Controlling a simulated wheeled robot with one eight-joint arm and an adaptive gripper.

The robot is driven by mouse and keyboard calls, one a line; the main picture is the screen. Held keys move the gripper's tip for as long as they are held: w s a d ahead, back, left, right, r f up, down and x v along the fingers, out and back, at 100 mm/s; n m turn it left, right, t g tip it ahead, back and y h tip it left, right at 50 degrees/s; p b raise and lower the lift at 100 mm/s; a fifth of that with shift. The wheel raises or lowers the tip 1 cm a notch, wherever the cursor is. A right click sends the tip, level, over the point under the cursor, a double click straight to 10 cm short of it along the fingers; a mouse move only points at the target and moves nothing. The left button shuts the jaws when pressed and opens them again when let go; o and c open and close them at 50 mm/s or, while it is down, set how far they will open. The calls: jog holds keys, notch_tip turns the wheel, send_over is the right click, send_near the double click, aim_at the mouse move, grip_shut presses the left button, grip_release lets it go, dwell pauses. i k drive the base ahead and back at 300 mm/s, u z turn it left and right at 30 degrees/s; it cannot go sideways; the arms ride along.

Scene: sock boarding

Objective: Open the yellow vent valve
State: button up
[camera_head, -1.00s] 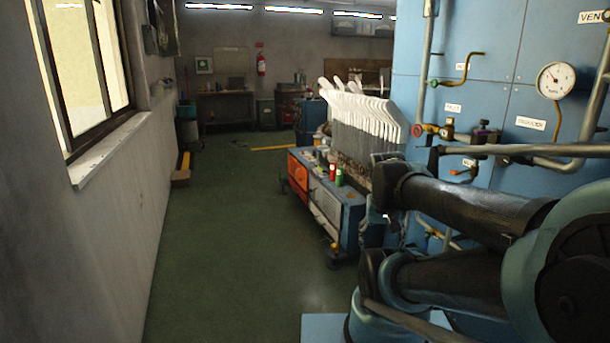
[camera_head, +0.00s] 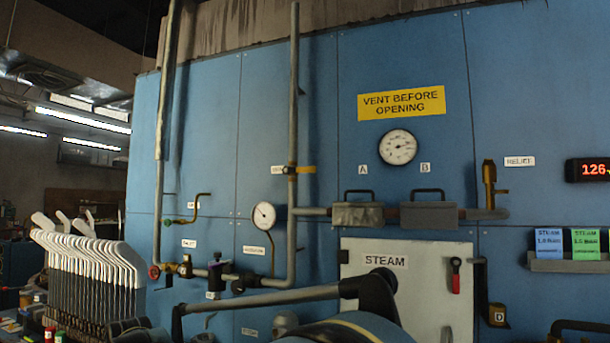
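A yellow lever handle (camera_head: 305,169) sits on the grey vertical pipe (camera_head: 293,120) of the blue panel, in the upper middle of the head view. It lies roughly level, pointing right across the pipe. A small white label (camera_head: 278,169) beside it is partly covered by the pipe and reads only in part, seemingly "VENT". My arm shows as dark and blue links at the bottom centre, below the handle. I cannot make out my gripper in this view, and nothing is seen touching the yellow handle.
A yellow sign (camera_head: 401,103) reads "VENT BEFORE OPENING" above a round gauge (camera_head: 397,147). A second gauge (camera_head: 264,215) is lower left of the pipe. A white STEAM door (camera_head: 420,290) has a red-handled lever (camera_head: 455,276). White sock boards (camera_head: 92,265) stand at left.

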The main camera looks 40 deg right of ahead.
aim_at(287, 170)
jog(key=z, duration=1.35)
jog(key=k, duration=0.75)
jog(key=z, duration=1.3)
